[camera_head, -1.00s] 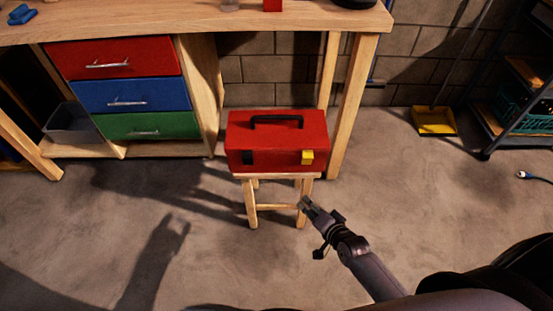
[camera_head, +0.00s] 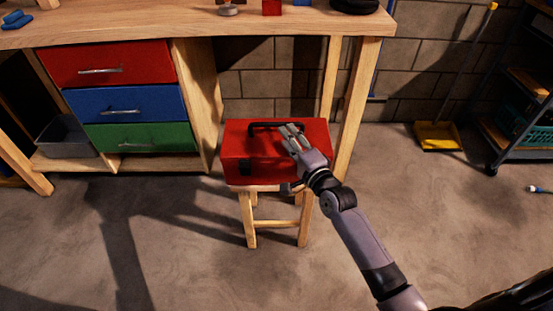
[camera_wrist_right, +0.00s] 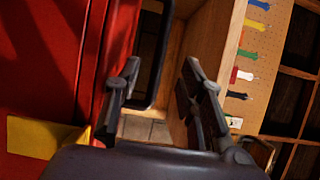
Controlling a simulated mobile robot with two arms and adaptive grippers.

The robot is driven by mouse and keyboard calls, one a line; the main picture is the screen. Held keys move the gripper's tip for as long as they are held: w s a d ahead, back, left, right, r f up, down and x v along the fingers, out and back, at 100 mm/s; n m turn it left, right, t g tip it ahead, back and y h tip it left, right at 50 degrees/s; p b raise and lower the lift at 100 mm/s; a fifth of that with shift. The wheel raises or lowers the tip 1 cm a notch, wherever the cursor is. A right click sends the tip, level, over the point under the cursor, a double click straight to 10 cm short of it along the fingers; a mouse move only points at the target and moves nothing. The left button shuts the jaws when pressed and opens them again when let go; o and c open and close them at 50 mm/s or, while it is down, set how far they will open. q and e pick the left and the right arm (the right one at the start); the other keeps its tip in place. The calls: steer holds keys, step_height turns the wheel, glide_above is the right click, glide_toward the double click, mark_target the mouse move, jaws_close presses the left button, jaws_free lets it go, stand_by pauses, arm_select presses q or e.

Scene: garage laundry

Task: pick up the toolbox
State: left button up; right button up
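The red toolbox (camera_head: 240,171) sits on a small wooden stool (camera_head: 250,215) in front of the workbench. Its black handle (camera_head: 262,127) stands up along the top. My right gripper (camera_head: 292,134) is over the toolbox's top, at the right part of the handle. In the right wrist view, my right gripper's fingers (camera_wrist_right: 157,92) are spread apart. The handle (camera_wrist_right: 153,50) shows ahead between them, with the red toolbox (camera_wrist_right: 50,60) at the left and a yellow latch (camera_wrist_right: 42,137). I cannot tell whether a finger touches the handle. My left gripper is out of view.
The wooden workbench (camera_head: 130,28) stands behind, with red, blue and green drawers (camera_head: 125,100) at left and a bench leg (camera_head: 358,110) close right of the toolbox. A yellow dustpan (camera_head: 437,136) and a dark shelf cart (camera_head: 515,130) stand at right. The front floor is clear.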

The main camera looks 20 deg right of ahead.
mark_target(278, 125)
steer(key=w, duration=0.3)
steer(key=w+a+b, duration=0.1)
steer(key=w, duration=0.3)
steer(key=shift+w+a, duration=0.2)
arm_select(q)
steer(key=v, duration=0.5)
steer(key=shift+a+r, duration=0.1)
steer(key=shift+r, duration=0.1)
arm_select(e)
jaws_close()
steer(key=shift+r, duration=0.15)
